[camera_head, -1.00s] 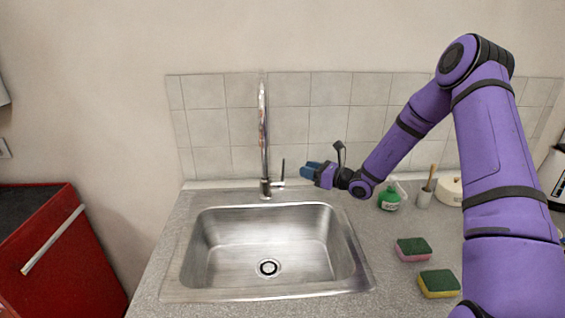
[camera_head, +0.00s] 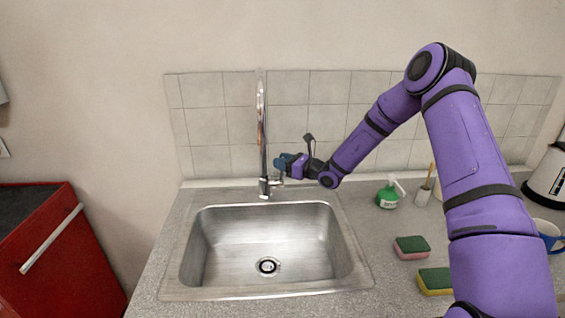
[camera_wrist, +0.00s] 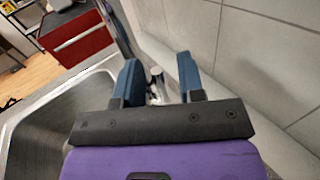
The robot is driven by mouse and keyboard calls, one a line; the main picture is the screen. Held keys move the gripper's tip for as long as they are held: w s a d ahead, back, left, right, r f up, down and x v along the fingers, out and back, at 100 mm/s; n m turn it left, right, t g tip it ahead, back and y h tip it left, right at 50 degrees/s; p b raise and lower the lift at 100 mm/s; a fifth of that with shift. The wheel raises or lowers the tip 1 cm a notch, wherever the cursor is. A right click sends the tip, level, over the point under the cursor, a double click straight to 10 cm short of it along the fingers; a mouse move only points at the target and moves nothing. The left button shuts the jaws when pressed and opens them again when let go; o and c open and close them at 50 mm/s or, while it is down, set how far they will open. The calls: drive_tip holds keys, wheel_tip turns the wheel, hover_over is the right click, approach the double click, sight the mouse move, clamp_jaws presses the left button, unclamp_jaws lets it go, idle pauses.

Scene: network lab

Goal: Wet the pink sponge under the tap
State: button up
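The pink sponge (camera_head: 411,253), with a dark green top, lies on the counter to the right of the sink. The tall chrome tap (camera_head: 262,135) stands behind the sink (camera_head: 215,245), with its lever on its right side. My gripper (camera_head: 279,163) is at the tap's lever, which it partly hides in the head view. In the wrist view my gripper (camera_wrist: 158,82) has its two blue fingers apart, with the light metal lever (camera_wrist: 156,80) showing between them. I cannot tell whether a finger touches it. No water shows in the sink.
A yellow sponge (camera_head: 434,281) with a green top lies just in front of the pink one. A green soap bottle (camera_head: 388,197), a brush holder (camera_head: 423,196) and a blue mug (camera_head: 549,233) stand on the right. The tiled wall (camera_head: 330,100) is close behind my gripper.

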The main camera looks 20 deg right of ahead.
clamp_jaws()
drive_tip(key=shift+s+a+f+n, duration=0.1)
drive_tip(key=shift+s+n, duration=0.5)
drive_tip(key=shift+n, duration=0.1)
drive_tip(key=shift+o, duration=0.2)
unclamp_jaws()
drive_tip(key=v, duration=1)
drive_tip(key=shift+s+d+f, duration=0.25)
drive_tip(key=shift+d+f, duration=0.05)
drive_tip(key=shift+f, duration=0.05)
